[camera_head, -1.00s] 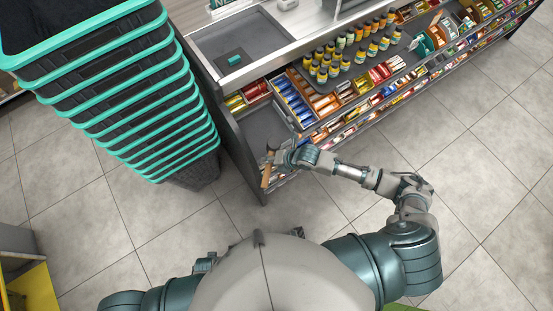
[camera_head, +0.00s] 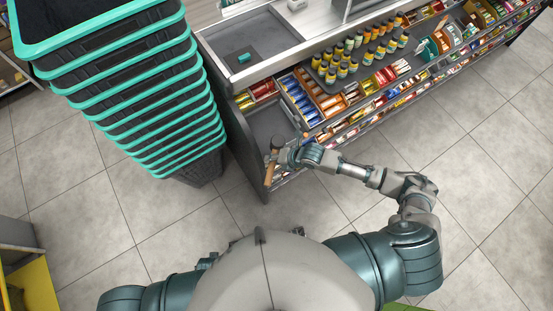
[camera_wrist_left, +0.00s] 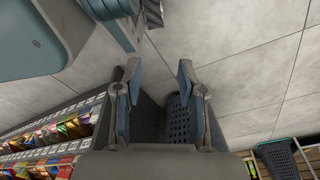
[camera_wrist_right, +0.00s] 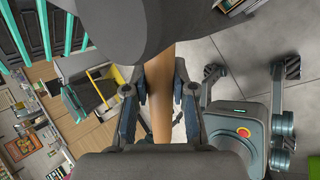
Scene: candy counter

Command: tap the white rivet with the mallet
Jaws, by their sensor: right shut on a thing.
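The mallet shows in the head view, with a dark head (camera_head: 277,144) and a tan wooden handle (camera_head: 268,173). My right gripper (camera_head: 281,158) is shut on the handle, beside the near left end of the counter. In the right wrist view the handle (camera_wrist_right: 161,95) runs between the fingers, with the large dark mallet head (camera_wrist_right: 150,28) across the top. I cannot make out the white rivet. A small teal block (camera_head: 244,58) sits in the grey counter-top tray (camera_head: 225,44).
A tall stack of dark baskets with teal rims (camera_head: 150,128) stands left of the counter. Shelves of candy boxes and a tray of small bottles (camera_head: 352,65) lie to the right of the mallet. The tiled floor (camera_head: 100,215) is open in front.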

